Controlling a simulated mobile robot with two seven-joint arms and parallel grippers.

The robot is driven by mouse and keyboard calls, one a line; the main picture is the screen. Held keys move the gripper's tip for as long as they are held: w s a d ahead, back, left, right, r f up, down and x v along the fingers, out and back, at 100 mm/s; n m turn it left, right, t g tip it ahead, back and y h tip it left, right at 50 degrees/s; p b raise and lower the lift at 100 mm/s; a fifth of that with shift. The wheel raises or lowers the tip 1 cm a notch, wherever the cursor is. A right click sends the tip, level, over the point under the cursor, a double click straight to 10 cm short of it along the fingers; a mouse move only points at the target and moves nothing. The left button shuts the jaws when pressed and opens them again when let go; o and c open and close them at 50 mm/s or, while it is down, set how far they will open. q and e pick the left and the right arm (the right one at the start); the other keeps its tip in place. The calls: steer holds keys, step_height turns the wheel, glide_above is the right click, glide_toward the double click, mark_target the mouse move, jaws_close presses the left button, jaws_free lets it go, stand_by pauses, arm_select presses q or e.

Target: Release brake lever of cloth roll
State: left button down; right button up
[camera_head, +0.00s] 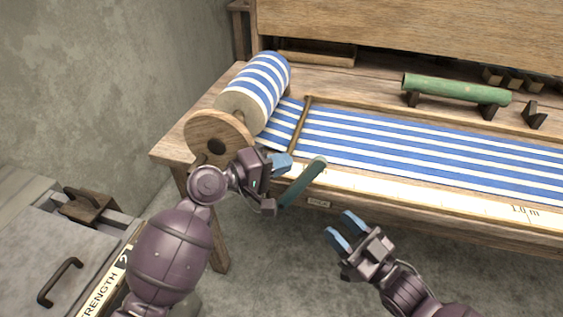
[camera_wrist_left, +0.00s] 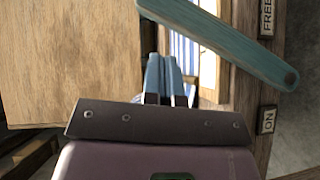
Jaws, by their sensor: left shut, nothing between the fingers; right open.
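The brake lever is a teal bar (camera_head: 303,183) at the front left of the loom, slanting up to the right in the head view. In the left wrist view the lever (camera_wrist_left: 225,46) crosses the upper right, its rounded end between the FREE label (camera_wrist_left: 267,17) and the ON label (camera_wrist_left: 268,121). The cloth roll (camera_head: 257,92) carries blue and white striped cloth, with a wooden disc (camera_head: 200,126) at its near end. My left gripper (camera_head: 283,163) is shut and empty beside the lever; its blue fingertips (camera_wrist_left: 168,62) show no clear contact. My right gripper (camera_head: 343,230) is open and empty, in front of the loom.
Striped cloth (camera_head: 420,150) stretches right across the loom bed, with a thin wooden bar (camera_head: 300,122) near the roll. A green cylinder (camera_head: 455,90) rests on supports behind. A grey cabinet (camera_head: 35,245) with a dark handle stands at left. The floor in front is clear.

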arm_select(q)
steer(key=shift+s+d+p, duration=0.1)
steer(key=shift+d+p, duration=0.2)
steer(key=shift+p, duration=0.2)
arm_select(e)
steer(key=s+d+f+m+g+h, duration=0.3)
steer(key=s+d+f+m+h, duration=0.1)
steer(key=s+d+f+h, duration=0.3)
steer(key=s+d+f+m+g+h, duration=0.3)
steer(key=s+d+f+h, duration=0.3)
steer(key=s, duration=0.6)
step_height(320, 180, down, 2)
steer(key=shift+s+d+f+m+h, duration=0.2)
steer(key=shift+d+m+h, duration=0.25)
steer(key=shift+h, duration=0.35)
steer(key=shift+a, duration=0.1)
arm_select(q)
steer(key=p+v, duration=0.1)
steer(key=v, duration=0.9)
steer(key=shift+s+a+r, duration=0.15)
steer(key=shift+s+a, duration=0.1)
steer(key=shift+a, duration=0.1)
arm_select(e)
steer(key=shift+s+r, duration=0.2)
steer(key=shift+r, duration=0.1)
